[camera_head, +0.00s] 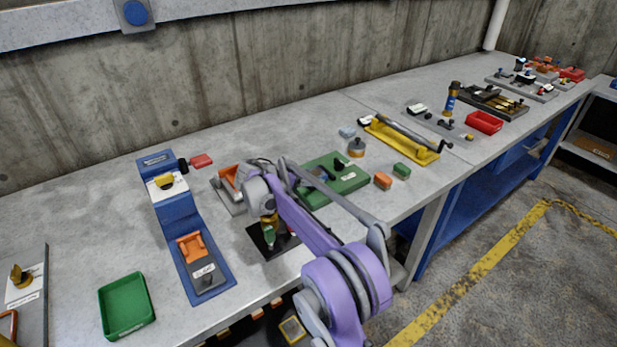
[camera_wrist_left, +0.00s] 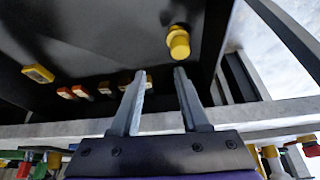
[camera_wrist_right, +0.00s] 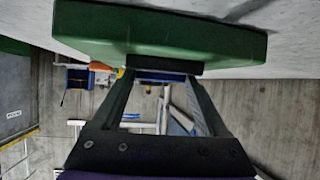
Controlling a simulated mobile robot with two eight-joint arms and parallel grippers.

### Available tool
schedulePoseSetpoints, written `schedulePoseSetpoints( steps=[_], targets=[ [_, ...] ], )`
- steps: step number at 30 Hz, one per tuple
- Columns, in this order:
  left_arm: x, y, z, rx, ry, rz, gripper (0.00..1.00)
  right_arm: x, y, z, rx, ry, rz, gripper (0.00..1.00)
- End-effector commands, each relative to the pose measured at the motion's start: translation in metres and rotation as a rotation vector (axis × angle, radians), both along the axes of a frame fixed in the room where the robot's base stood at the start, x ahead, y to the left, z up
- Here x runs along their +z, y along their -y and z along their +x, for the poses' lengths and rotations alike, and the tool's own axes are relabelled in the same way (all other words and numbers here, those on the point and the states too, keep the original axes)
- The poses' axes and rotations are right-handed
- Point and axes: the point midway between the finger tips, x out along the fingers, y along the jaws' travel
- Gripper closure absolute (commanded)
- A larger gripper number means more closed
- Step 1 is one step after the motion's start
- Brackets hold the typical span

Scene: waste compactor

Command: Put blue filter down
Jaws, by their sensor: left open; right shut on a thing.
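My right gripper (camera_wrist_right: 160,72) is shut on a small dark piece with a blue strip showing just below it between the fingertips. I cannot tell for sure that this is the blue filter. A large green block shows right beyond the fingertips in the right wrist view. In the head view my right arm reaches over the bench, and its fingertips are hard to make out. The green fixture (camera_head: 348,186) lies just right of my right wrist. My left gripper (camera_wrist_left: 160,80) is open and empty, facing a dark panel with a yellow knob (camera_wrist_left: 178,42).
A blue stepped fixture (camera_head: 180,217) stands left of my right arm. A green tray (camera_head: 127,306) is at the front left. A black plate (camera_head: 262,240) lies below my right wrist. Behind are a yellow tray (camera_head: 402,142) and a red bin (camera_head: 485,122). The bench's back left is clear.

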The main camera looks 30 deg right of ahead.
Motion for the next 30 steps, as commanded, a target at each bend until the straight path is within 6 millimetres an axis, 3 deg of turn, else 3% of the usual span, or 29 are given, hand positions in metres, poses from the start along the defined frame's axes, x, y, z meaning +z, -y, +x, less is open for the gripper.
schedulePoseSetpoints(
  steps=[9, 10, 13, 23, 30],
  targets=[
    [-0.001, 0.000, 0.000, 0.000, 0.000, 0.000, 0.55, -0.003, 0.000, 0.000, 0.000, 0.000, 0.000, 0.81],
    [-0.001, 0.000, 0.000, 0.000, 0.000, 0.000, 0.55, -0.003, 0.000, 0.000, 0.000, 0.000, 0.000, 0.20],
    [-0.001, 0.000, 0.000, 0.000, 0.000, 0.000, 0.55, -0.002, 0.000, 0.000, 0.000, 0.000, 0.000, 0.02],
    [0.001, 0.000, 0.000, 0.000, 0.000, 0.000, 0.55, 0.002, 0.000, 0.000, 0.000, 0.000, 0.000, 0.00],
    [0.002, 0.000, 0.000, 0.000, 0.001, 0.000, 0.55, 0.019, -0.035, -0.006, 0.004, 0.000, 0.001, 0.00]
  ],
)
